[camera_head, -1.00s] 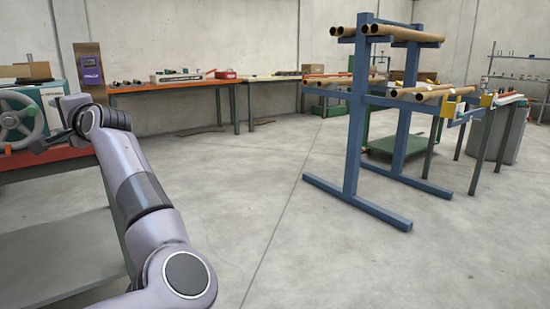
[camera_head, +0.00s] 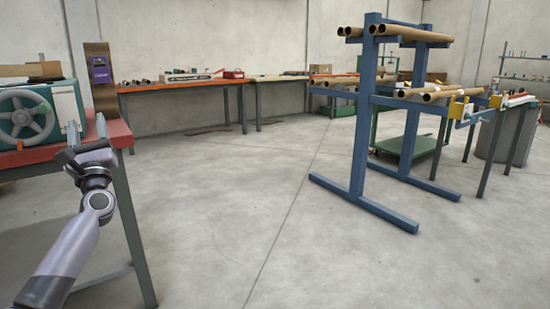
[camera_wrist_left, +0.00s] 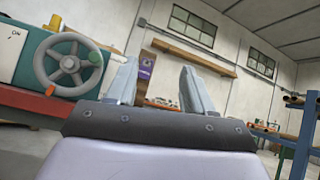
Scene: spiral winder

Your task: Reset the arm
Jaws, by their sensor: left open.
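My left arm comes in at the lower left of the head view. My left gripper (camera_head: 88,129) is in front of the right end of the red-topped table (camera_head: 118,131), with its fingers pointing up and away. In the left wrist view, the two fingers of my left gripper (camera_wrist_left: 157,88) stand wide apart with nothing between them. The green winder machine (camera_head: 62,97) with its grey handwheel (camera_head: 25,118) sits on the table, left of the gripper. The handwheel also shows in the left wrist view (camera_wrist_left: 68,64). My right gripper is not in view.
A blue rack (camera_head: 359,120) with cardboard tubes (camera_head: 412,32) stands at the right on the floor. A long workbench (camera_head: 190,87) runs along the back wall. The middle of the concrete floor (camera_head: 250,190) is clear.

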